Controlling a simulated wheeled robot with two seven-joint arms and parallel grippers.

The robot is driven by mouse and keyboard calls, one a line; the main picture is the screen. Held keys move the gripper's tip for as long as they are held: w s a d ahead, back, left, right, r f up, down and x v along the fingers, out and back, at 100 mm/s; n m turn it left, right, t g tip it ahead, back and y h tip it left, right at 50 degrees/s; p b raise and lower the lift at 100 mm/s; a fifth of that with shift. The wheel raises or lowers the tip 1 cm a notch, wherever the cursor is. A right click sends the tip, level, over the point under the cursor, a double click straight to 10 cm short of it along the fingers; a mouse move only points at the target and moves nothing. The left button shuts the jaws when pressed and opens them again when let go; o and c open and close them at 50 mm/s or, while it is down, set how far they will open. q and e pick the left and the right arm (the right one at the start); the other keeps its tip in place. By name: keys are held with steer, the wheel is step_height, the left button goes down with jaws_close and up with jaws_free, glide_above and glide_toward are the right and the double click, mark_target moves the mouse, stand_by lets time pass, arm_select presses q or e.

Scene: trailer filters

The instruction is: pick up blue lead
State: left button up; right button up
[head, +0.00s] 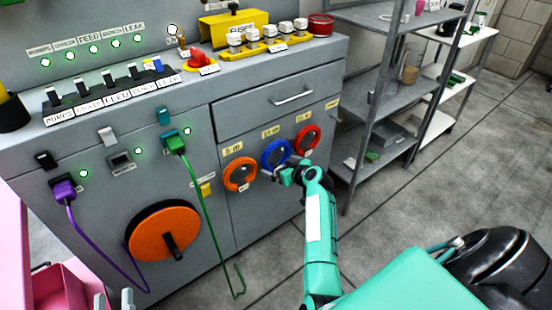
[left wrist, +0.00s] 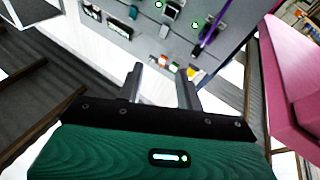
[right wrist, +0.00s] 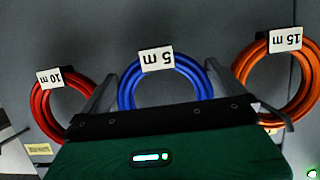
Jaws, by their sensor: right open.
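The blue lead (head: 270,150) is a coil hanging on the grey cabinet front, between an orange coil and a red coil. In the right wrist view the blue lead (right wrist: 168,62) carries a white "5 m" tag and sits between my fingers. My right gripper (head: 287,176) is open in front of its lower part, one finger to each side; the coil's lower end is hidden behind the gripper body. My left gripper (left wrist: 163,85) is open and empty, with the cabinet's switches and purple plug beyond it.
The orange lead (right wrist: 268,85) and red lead (right wrist: 42,100) hang close on either side. A green cable (head: 205,205), a purple cable (head: 85,230) and an orange wheel (head: 150,235) are on the cabinet. Metal shelving (head: 375,110) stands to the right, with open floor before it.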

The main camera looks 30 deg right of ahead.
steer(key=shift+w+f, duration=0.25)
steer(key=shift+w, duration=0.35)
arm_select(q)
steer(key=shift+a+r+t, duration=0.2)
steer(key=shift+r+t, duration=0.4)
steer(key=shift+r, duration=0.25)
arm_select(e)
steer(key=c, duration=0.8)
arm_select(q)
steer(key=shift+w, duration=0.1)
arm_select(e)
steer(key=shift+r, duration=0.1)
